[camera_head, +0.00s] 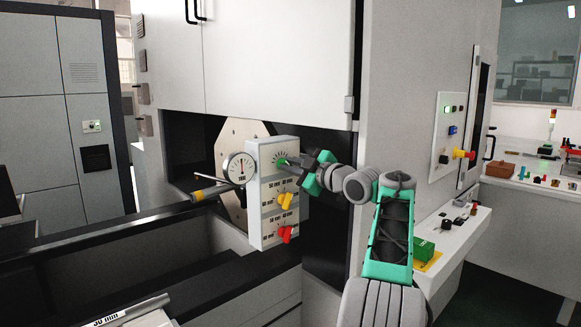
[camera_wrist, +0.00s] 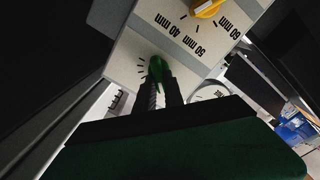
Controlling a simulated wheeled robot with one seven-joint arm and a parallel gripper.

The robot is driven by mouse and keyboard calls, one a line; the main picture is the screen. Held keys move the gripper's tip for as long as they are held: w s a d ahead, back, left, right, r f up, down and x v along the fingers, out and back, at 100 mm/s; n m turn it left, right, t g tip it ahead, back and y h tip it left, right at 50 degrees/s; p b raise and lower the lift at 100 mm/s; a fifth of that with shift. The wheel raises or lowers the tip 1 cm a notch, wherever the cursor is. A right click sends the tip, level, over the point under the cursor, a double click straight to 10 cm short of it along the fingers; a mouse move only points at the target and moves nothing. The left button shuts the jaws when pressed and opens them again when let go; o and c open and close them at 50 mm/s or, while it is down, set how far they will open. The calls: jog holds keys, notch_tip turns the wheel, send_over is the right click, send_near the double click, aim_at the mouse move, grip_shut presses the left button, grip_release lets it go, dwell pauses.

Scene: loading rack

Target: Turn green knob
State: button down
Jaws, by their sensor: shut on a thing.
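The green knob (camera_head: 283,162) sits at the top of a light grey control panel (camera_head: 263,215). It also shows in the wrist view (camera_wrist: 157,66), between my fingertips. My gripper (camera_head: 290,162) reaches the knob from the right, and its fingers are shut on it; the wrist view shows the same gripper (camera_wrist: 159,80). Dial marks are printed around the knob. The fingers hide part of the knob in both views.
Below the green knob are a yellow knob (camera_head: 286,200) and a red knob (camera_head: 287,234) on the same panel. A round gauge (camera_head: 239,168) stands just left of the panel. A white machine wall (camera_head: 410,80) rises to the right, with a side shelf holding a green box (camera_head: 423,249).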

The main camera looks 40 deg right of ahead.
jog(key=c, duration=1.4)
grip_release()
jog(key=shift+c, duration=0.2)
jog(key=shift+s, duration=0.1)
jog(key=s+b, duration=0.1)
jog(key=s, duration=0.6)
jog(key=shift+s, duration=0.3)
